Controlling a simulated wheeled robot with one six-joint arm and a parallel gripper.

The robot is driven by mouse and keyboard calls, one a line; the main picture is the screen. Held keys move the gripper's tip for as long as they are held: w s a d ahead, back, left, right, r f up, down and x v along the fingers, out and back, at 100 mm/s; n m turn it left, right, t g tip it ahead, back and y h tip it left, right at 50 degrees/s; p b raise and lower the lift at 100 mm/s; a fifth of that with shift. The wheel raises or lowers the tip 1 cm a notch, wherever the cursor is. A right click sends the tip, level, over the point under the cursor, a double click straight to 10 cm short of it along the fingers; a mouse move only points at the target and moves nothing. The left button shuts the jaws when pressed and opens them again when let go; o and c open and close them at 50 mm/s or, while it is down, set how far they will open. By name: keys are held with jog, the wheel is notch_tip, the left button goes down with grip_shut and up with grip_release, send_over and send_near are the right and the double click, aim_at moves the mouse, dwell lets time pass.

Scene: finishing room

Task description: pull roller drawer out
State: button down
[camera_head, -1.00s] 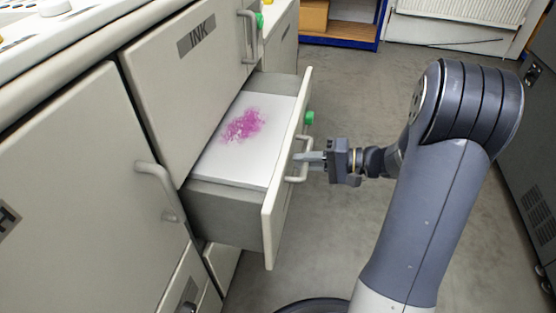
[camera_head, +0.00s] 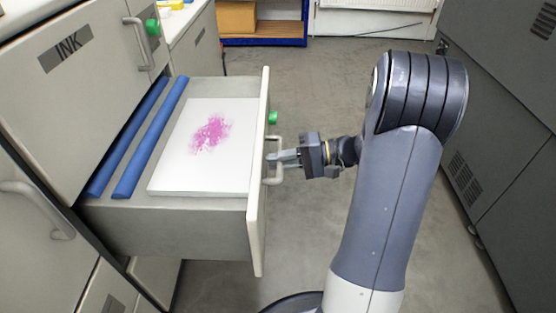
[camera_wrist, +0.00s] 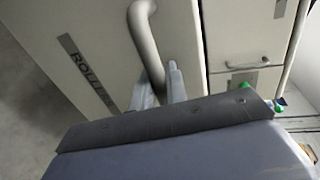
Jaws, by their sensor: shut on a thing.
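The roller drawer (camera_head: 170,232) stands well out from the cabinet in the head view. Inside it lie two blue rollers (camera_head: 150,137) at the back and a white sheet or board (camera_head: 172,180) with a pink stain. My gripper (camera_head: 284,158) is shut on the drawer's handle (camera_head: 276,176) at the front panel (camera_head: 258,215).
The INK cabinet front (camera_head: 95,100) with its handle is above and left of the drawer. A green knob (camera_head: 272,118) sits on the drawer's front. A grey machine (camera_head: 500,110) stands at the right. Open floor (camera_head: 300,75) lies between.

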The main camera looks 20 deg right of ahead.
jog(key=c, duration=1.5)
grip_release()
jog(key=p+v, duration=0.2)
jog(key=v, duration=0.8)
jog(key=shift+s+d, duration=0.1)
jog(key=shift+d, duration=0.25)
jog(key=b+x, duration=0.2)
jog(key=x, duration=0.9)
jog(key=shift+a+r, duration=0.1)
jog(key=shift+r, duration=0.1)
